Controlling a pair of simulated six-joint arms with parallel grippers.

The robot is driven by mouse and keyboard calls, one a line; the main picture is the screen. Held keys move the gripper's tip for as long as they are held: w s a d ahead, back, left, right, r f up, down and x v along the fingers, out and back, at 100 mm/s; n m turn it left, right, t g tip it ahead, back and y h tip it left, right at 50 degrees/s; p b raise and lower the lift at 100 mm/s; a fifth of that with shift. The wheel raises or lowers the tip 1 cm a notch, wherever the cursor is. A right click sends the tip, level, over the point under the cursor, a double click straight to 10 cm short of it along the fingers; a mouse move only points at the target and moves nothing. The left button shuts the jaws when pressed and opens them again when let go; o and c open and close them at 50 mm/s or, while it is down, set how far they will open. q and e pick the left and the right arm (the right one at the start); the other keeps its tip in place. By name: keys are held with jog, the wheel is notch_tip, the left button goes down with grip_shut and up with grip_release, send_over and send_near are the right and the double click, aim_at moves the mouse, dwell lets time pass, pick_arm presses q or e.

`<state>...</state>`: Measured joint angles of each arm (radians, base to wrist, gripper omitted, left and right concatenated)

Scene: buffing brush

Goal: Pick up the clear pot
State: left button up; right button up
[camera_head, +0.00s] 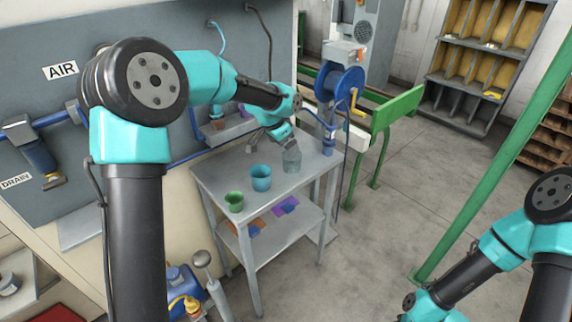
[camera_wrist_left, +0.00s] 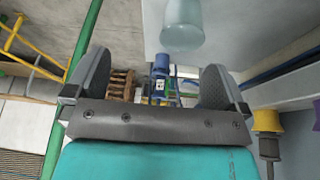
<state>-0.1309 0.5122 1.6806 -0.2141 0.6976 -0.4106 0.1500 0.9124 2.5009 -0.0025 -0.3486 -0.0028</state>
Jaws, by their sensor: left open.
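The clear pot (camera_head: 291,160) is a see-through grey cup standing on the right part of the grey metal table (camera_head: 218,180). My left gripper (camera_head: 286,138) is just above and behind it in the head view, its fingertips hard to make out. In the left wrist view my left gripper (camera_wrist_left: 155,72) is open with nothing between its fingers. The clear pot (camera_wrist_left: 182,25) shows there at the top, beyond the fingers and right of their middle. My right arm shows at the lower right of the head view; its gripper is out of the picture.
A blue pot (camera_head: 261,178) and a green pot (camera_head: 234,202) stand left of the clear pot on the same table. A blue hose reel (camera_head: 341,84) with a yellow crank is behind the table. A green frame (camera_head: 395,112) stands to the right. The floor right of the table is clear.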

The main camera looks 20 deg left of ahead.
pick_arm(q)
notch_tip(320, 180, up, 5)
jog(key=w+a, duration=0.1)
jog(key=a, duration=0.2)
jog(key=shift+w+n, duration=0.3)
jog(key=shift+w, duration=0.05)
send_near(292, 162)
jog(key=w+f, duration=0.4)
jog(key=f, duration=0.1)
jog(key=shift+t, duration=0.3)
jog(key=shift+w+d+f, duration=0.1)
jog(key=shift+x, duration=2.55)
jog(key=shift+w, duration=0.15)
jog(key=shift+c, duration=0.2)
